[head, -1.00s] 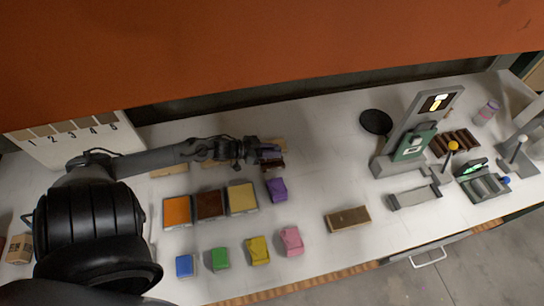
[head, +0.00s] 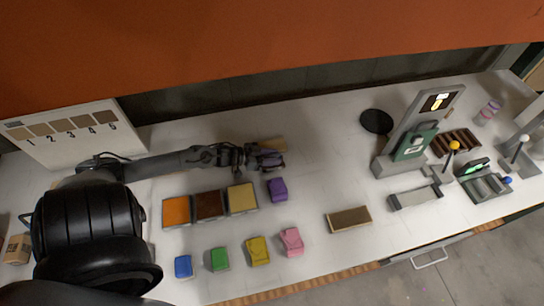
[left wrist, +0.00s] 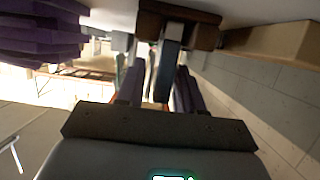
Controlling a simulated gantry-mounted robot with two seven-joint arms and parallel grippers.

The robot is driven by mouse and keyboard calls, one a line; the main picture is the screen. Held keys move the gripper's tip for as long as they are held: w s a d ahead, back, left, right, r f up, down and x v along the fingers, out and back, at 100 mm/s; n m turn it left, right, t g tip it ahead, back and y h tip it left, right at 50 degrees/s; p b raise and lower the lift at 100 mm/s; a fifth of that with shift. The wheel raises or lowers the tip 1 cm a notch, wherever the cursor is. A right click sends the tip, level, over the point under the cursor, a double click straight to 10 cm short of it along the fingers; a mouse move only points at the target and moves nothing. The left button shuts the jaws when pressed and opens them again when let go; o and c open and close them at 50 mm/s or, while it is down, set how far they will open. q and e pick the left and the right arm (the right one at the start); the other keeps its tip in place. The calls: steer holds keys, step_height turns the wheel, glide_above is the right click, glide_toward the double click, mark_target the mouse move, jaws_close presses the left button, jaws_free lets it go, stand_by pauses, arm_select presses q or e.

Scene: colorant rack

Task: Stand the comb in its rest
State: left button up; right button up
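My left gripper (head: 270,158) is over the back middle of the table, behind the purple block. In the left wrist view its two dark fingers (left wrist: 160,90) are spread, with bright gaps between them. A narrow slate-blue piece, which looks like the comb (left wrist: 169,72), stands between the fingers without clear contact on both sides. Its far end meets a dark brown block with a grey middle, apparently the rest (left wrist: 205,35). I cannot tell how deep it sits. In the head view the gripper hides the comb and most of the rest. My right gripper is out of view.
A purple block (head: 277,189) is close in front of the gripper. Orange, brown and tan trays (head: 209,205) and small coloured blocks (head: 258,251) fill the front. Free table lies to the right.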

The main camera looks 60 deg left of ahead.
arm_select(q)
steer(key=shift+o, duration=0.3)
steer(key=shift+r, duration=0.2)
steer(key=p+v, duration=0.1)
steer(key=v, duration=1.1)
steer(key=shift+p, duration=0.35)
steer(key=shift+s, duration=0.1)
